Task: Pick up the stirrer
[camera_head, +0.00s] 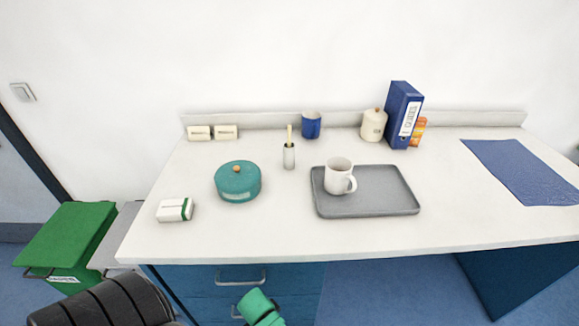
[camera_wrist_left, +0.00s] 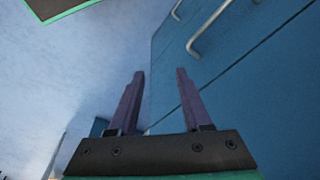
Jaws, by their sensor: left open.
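A thin pale yellow stick, which looks like the stirrer (camera_head: 289,133), stands nearly upright in a small grey holder (camera_head: 289,157) on the white counter. Its lower part is hidden inside the holder. In the left wrist view my left gripper (camera_wrist_left: 160,80) is open, with nothing between its two fingers. It is low in front of the blue drawers, below the counter top and well away from the stirrer. My right gripper is in neither view.
Left of the holder is a teal lidded pot (camera_head: 237,183). Right of it, a white mug (camera_head: 339,176) stands on a grey tray (camera_head: 369,211). A blue mug (camera_head: 311,125) is behind. The counter (camera_head: 290,230) is clear in front of the holder. Drawer handles (camera_wrist_left: 208,28) jut out near my left gripper.

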